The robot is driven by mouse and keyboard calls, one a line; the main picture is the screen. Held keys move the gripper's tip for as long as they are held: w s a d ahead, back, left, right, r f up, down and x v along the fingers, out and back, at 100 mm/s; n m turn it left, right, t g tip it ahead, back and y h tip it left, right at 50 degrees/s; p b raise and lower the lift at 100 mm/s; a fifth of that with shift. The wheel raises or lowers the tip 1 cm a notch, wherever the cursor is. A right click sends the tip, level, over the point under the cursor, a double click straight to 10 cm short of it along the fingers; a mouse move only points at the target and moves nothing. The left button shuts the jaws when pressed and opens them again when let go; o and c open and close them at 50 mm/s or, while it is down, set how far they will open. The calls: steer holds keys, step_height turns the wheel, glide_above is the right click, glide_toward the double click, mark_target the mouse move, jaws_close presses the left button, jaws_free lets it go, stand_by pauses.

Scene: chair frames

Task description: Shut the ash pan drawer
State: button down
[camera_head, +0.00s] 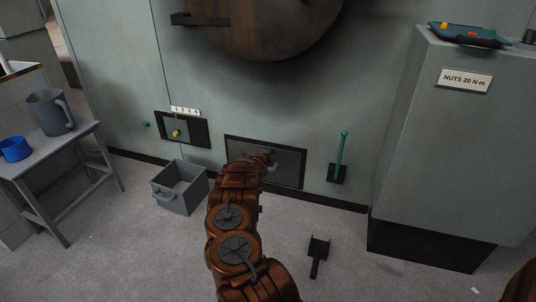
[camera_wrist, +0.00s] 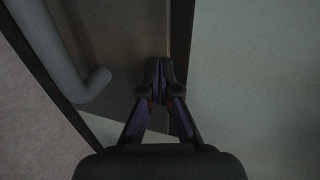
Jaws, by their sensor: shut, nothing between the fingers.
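The ash pan drawer (camera_head: 289,168) is a dark rectangular front set low in the pale green-grey wall. In the head view it looks flush or nearly so; any gap is too small to tell. My gripper (camera_head: 268,158) is in front of its middle, and my arm hides part of the front. In the wrist view my gripper (camera_wrist: 160,72) is shut and empty, with its fingertips by the dark front (camera_wrist: 125,40) near its edge. I cannot tell whether they touch. A grey curved handle bar (camera_wrist: 65,70) shows left of the fingers, apart from them.
A grey open bin (camera_head: 181,188) stands on the floor left of the drawer. A green lever (camera_head: 341,155) rises right of it, and a dark shovel (camera_head: 318,252) lies on the floor. A cabinet (camera_head: 460,140) stands right, a small table (camera_head: 75,150) left.

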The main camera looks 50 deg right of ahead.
steer(key=shift+s+d, duration=0.1)
steer(key=shift+s, duration=0.1)
steer(key=f+p+v, duration=0.1)
steer(key=p+v, duration=0.1)
steer(key=v, duration=1.2)
steer(key=shift+w+a, duration=0.2)
steer(key=shift+w, duration=0.05)
